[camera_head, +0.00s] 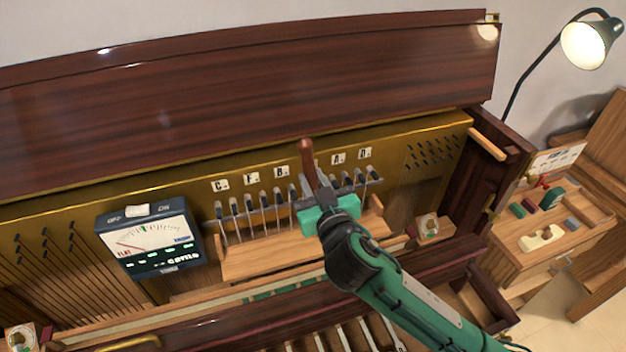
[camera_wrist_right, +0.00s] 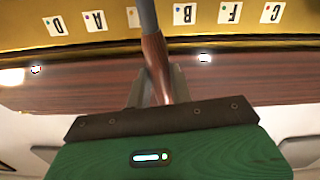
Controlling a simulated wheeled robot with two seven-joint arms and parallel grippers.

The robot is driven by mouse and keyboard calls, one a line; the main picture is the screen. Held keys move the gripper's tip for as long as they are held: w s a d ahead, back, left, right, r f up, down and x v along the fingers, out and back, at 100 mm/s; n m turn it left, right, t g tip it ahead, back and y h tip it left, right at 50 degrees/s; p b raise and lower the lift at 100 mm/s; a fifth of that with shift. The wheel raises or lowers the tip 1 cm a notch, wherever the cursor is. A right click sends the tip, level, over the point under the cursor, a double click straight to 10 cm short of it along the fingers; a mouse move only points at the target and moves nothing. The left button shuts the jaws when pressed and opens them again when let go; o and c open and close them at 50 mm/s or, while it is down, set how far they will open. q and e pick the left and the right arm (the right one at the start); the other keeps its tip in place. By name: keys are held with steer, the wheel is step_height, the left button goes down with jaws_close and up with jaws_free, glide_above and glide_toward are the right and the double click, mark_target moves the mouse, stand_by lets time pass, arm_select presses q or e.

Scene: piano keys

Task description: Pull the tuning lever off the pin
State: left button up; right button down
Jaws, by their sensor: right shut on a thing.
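The tuning lever (camera_head: 308,163) has a reddish-brown wooden handle that rises above the row of tuning pins, between the B and A labels. My right gripper (camera_head: 313,186) is shut on it. In the right wrist view, the handle (camera_wrist_right: 155,56) lies between my fingers (camera_wrist_right: 153,88), and a grey shaft (camera_wrist_right: 147,15) runs from it toward the label strip. The lever's far end is hidden by my gripper in the head view and cut off in the wrist view, so I cannot tell whether it sits on a pin. My left gripper is not in view.
Several dark-topped pins (camera_head: 248,205) stand on both sides of the lever, above a wooden block (camera_head: 262,255). A tuning meter (camera_head: 150,240) stands at left. The raised piano lid (camera_head: 250,75) is behind. A tool box (camera_head: 545,225) and lamp (camera_head: 585,45) are at right.

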steer(key=v, duration=0.6)
stand_by(0.6)
